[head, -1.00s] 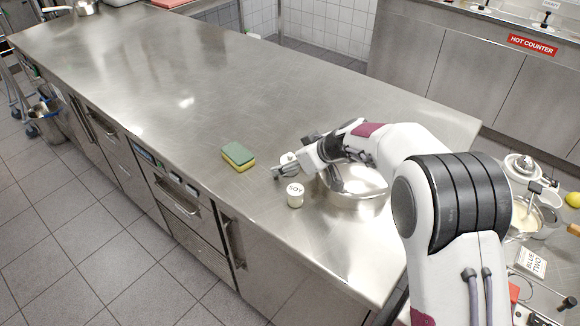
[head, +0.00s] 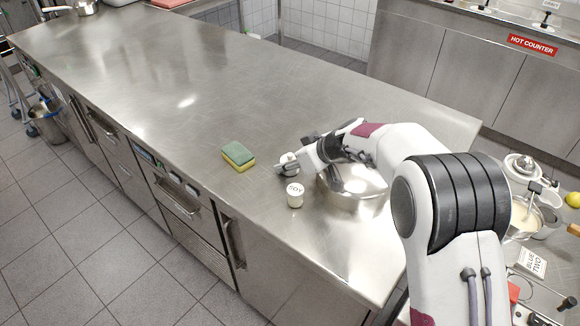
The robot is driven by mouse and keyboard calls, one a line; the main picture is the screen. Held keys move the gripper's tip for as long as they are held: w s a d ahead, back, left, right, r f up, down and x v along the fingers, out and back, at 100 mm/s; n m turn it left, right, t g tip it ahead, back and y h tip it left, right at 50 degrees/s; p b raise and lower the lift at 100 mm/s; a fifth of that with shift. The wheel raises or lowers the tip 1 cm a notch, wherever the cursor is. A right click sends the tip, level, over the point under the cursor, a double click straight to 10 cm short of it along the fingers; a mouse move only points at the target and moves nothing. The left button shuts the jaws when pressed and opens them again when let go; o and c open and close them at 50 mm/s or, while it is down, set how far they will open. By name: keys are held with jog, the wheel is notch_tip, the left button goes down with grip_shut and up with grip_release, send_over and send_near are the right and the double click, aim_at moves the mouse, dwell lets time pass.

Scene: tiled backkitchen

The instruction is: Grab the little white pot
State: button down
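A small white round object, which looks like a little white pot (head: 288,157), is at my gripper's fingertips on the steel counter. My gripper (head: 287,168) is low over the counter, with its dark fingers close against this object. The fingers partly hide it, and I cannot tell whether they are shut on it or only beside it. A second small white pot marked SOY (head: 295,198) stands upright just in front of my gripper, apart from it.
A steel bowl (head: 358,201) stands right beside my gripper, partly under my arm. A green and yellow sponge (head: 238,156) lies to the left.

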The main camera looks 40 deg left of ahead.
jog(key=shift+r, duration=0.15)
jog(key=shift+r, duration=4.95)
